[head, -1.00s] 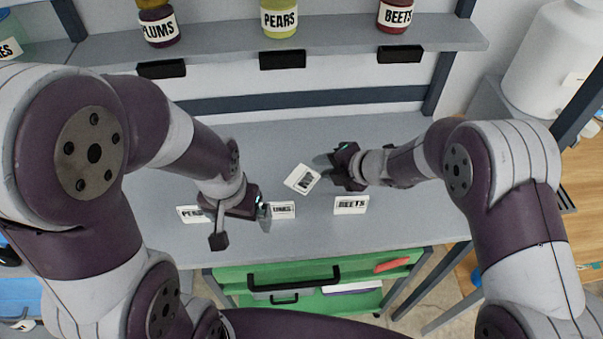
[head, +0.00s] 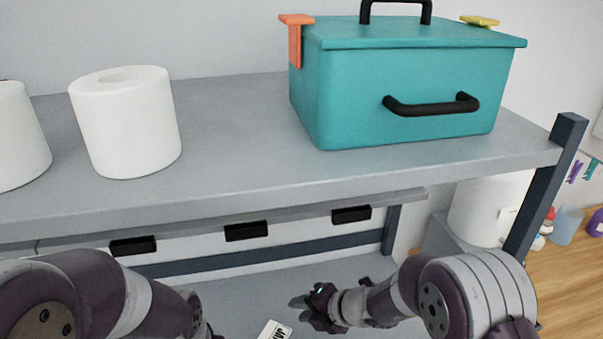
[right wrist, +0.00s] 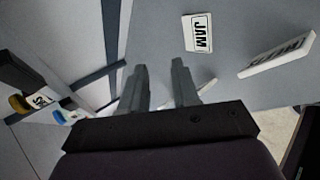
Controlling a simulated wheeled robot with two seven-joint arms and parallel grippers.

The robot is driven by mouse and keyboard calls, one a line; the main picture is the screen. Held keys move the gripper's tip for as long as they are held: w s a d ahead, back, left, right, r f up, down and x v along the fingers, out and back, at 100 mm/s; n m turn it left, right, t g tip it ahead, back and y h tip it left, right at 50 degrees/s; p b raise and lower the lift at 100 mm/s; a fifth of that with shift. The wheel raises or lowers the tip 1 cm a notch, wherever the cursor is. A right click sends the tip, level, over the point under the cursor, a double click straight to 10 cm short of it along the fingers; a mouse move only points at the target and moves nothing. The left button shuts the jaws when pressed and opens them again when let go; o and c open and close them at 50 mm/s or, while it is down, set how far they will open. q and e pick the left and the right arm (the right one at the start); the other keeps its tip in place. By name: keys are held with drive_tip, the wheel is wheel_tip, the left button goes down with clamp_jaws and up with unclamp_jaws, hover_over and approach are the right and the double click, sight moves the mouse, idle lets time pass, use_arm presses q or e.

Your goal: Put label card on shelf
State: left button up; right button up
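The white JAM label card (head: 275,331) lies on the grey worktop, cut by the bottom edge of the head view. It shows whole in the right wrist view (right wrist: 197,33), beyond my fingers. My right gripper (head: 301,302) is near the card, to its right in the head view, apart from it. Its two fingers are spread and empty in the right wrist view (right wrist: 160,70). A second lettered card (right wrist: 277,54) lies to the right there. My left gripper is out of view.
The upper shelf (head: 225,150) overhangs the workspace, bearing a teal lidded box (head: 400,85) and white rolls (head: 126,122). A dark post (head: 540,190) stands at right. Jars (right wrist: 20,103) show at the right wrist view's left.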

drive_tip(key=s+d+f+n+g+h, duration=0.15)
drive_tip(key=s+d+n, duration=0.35)
drive_tip(key=n, duration=0.8)
drive_tip(key=s+d+n+g+h, duration=0.25)
drive_tip(key=s+n, duration=0.45)
drive_tip(key=n, duration=0.7)
drive_tip(key=s+d+r+n+h, duration=0.2)
drive_tip(key=d+n, duration=0.4)
drive_tip(key=n, duration=0.1)
drive_tip(key=s+d+r+n+h, duration=0.2)
drive_tip(key=d+r+n, duration=0.1)
drive_tip(key=d+n, duration=0.3)
drive_tip(key=shift+s+d+r+n, duration=0.2)
drive_tip(key=shift+s+d+n, duration=0.2)
drive_tip(key=shift+n, duration=0.7)
